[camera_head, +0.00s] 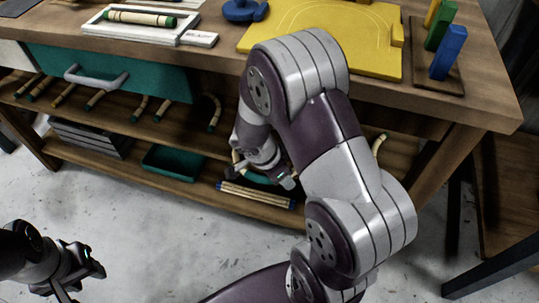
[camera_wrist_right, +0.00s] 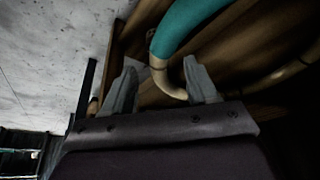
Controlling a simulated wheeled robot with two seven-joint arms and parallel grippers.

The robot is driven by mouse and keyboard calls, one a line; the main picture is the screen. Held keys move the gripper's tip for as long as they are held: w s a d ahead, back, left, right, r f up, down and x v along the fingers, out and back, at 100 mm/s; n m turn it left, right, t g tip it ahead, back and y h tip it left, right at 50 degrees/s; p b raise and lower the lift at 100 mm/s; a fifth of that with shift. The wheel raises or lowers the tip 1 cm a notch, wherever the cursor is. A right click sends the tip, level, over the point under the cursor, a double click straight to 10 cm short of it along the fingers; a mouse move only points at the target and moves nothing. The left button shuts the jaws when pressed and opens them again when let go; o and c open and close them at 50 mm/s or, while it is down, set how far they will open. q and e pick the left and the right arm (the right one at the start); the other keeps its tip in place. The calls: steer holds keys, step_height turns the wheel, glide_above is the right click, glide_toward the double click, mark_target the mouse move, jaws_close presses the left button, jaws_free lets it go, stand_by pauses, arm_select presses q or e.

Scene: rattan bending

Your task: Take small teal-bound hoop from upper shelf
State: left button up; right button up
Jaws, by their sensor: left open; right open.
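In the right wrist view, a hoop (camera_wrist_right: 187,28) with a wide teal binding and a pale rattan bend at its lower end lies close ahead on wood. My right gripper (camera_wrist_right: 162,76) is open. Its two fingers stand on either side of the pale bend, which shows between their tips; I cannot tell whether they touch it. In the head view, my right arm reaches into the shelf space under the workbench and hides most of the hoop and gripper. My left gripper (camera_head: 80,268) is open and empty, above the floor at lower left.
The workbench (camera_head: 216,60) overhangs the shelves. Several bent rattan pieces (camera_head: 140,108) lie on the upper shelf (camera_head: 115,118). The lower shelf holds a teal tray (camera_head: 172,163) and a bundle of sticks (camera_head: 256,196). A yellow board (camera_head: 375,48) is on top. The floor in front is clear.

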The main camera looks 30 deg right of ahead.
steer(key=shift+d+f, duration=0.1)
steer(key=shift+c, duration=0.3)
jaws_close()
